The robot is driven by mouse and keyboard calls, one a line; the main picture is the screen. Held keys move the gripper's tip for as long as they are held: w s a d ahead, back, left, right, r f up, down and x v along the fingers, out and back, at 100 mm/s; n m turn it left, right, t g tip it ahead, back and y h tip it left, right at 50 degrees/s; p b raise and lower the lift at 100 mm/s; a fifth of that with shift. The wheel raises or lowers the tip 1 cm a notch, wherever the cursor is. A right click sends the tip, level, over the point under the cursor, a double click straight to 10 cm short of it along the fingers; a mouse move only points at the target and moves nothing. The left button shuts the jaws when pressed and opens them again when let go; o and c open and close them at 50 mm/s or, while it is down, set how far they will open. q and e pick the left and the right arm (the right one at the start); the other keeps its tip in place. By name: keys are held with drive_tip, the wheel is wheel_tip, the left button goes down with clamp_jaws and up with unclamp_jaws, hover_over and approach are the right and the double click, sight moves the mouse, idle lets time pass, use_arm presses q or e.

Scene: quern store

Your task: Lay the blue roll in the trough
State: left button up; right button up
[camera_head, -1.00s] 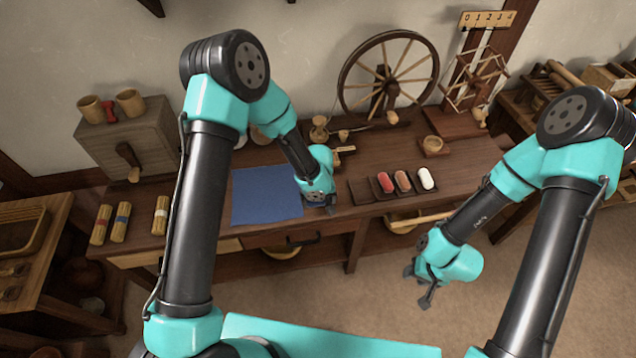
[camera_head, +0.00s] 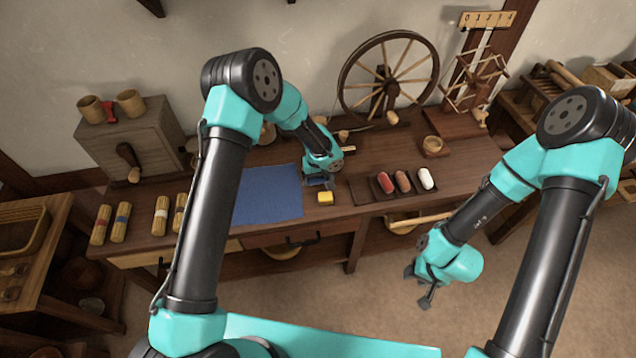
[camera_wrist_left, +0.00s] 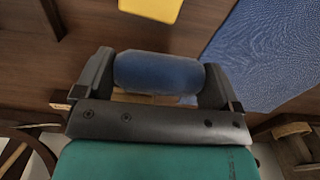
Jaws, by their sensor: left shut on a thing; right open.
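My left gripper (camera_head: 320,184) is shut on the blue roll (camera_wrist_left: 157,72), which lies crosswise between its two fingers in the left wrist view. In the head view the gripper is over the table, between the blue cloth and the dark wooden trough (camera_head: 361,191); the roll is hard to make out there. A red roll (camera_head: 385,183), a brownish-red roll (camera_head: 403,181) and a white roll (camera_head: 426,178) lie side by side in the trough. Its left end is bare. My right gripper (camera_head: 418,286) is open and empty, in front of the table's edge.
A yellow block (camera_head: 325,198) lies just in front of my left gripper; it also shows in the wrist view (camera_wrist_left: 150,8). The blue cloth (camera_head: 268,195) lies to the left. A spinning wheel (camera_head: 388,75) and a small wooden cup (camera_head: 433,145) stand behind. Several bundles lie farther left.

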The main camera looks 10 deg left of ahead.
sight(318, 187)
use_arm(q)
drive_tip(key=shift+w, duration=0.2)
drive_tip(key=shift+w+f, duration=0.1)
drive_tip(key=shift+f, duration=1.7)
drive_tip(key=o, duration=0.6)
drive_tip(key=shift+f, duration=0.1)
drive_tip(key=shift+o, duration=0.2)
wheel_tip(318, 187, up, 12)
drive_tip(key=shift+r, duration=0.15)
